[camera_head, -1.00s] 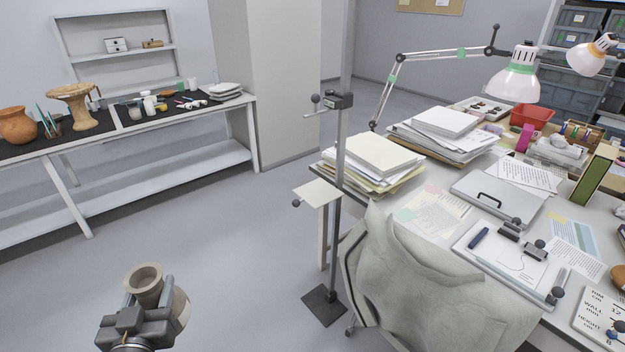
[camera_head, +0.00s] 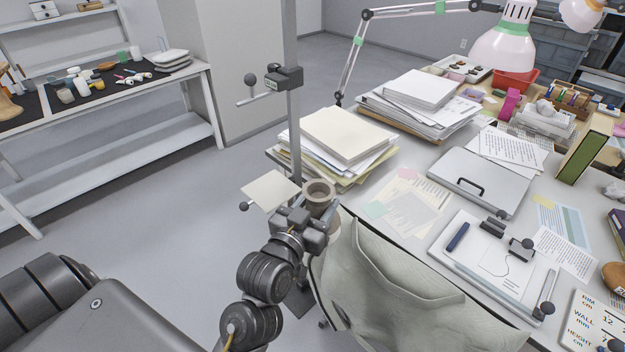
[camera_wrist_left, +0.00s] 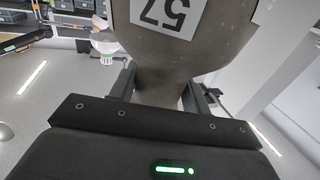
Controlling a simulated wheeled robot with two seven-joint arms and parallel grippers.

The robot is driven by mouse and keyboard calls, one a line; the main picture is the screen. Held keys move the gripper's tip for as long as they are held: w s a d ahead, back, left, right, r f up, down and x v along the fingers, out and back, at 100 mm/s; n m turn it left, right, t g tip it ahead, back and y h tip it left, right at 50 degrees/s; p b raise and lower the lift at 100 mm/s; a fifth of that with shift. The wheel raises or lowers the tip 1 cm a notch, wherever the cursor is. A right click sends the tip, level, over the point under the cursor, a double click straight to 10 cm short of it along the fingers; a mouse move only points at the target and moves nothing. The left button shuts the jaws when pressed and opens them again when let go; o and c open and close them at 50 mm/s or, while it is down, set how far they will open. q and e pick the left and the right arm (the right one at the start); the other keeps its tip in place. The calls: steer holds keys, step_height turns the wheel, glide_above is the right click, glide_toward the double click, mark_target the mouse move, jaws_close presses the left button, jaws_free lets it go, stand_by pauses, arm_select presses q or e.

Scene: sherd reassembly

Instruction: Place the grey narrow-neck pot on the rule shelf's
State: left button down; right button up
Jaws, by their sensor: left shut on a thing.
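The grey narrow-neck pot (camera_head: 319,190) is in my left gripper (camera_head: 305,217), its round open mouth facing up in the head view. In the left wrist view the pot (camera_wrist_left: 190,52) shows a white label reading 57, and the fingers (camera_wrist_left: 158,92) close on its neck from both sides. My right gripper is not in view.
A slider arm with a dark clamp (camera_head: 284,77) sticks out from the post above the shelf. Paper stacks (camera_head: 345,140) lie on the desk close behind. The floor to the left is clear.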

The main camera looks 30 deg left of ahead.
arm_select(q)
steer(key=shift+w+d+r, duration=0.1)
steer(key=shift+w+r, duration=0.05)
steer(key=shift+w, duration=0.05)
steer(key=w+a+r+n+y+p, duration=0.2)
steer(key=w+a+r+y+p, duration=0.15)
steer(key=a+r, duration=0.65)
steer(key=w+a+f+p, duration=0.1)
steer(key=w+a+f, duration=0.3)
steer(key=a+f, duration=0.2)
steer(key=w+a+f+p, duration=0.1)
steer(key=w+a+f, duration=0.3)
steer(key=a+f, duration=0.3)
steer(key=shift+w+f, duration=0.3)
steer(key=shift+f, duration=0.55)
steer(key=shift+h, duration=0.25)
steer(key=c, duration=1.1)
jaws_free()
steer(key=shift+f, duration=0.25)
steer(key=shift+c, duration=0.2)
steer(key=o, duration=0.5)
steer(key=shift+c, duration=0.2)
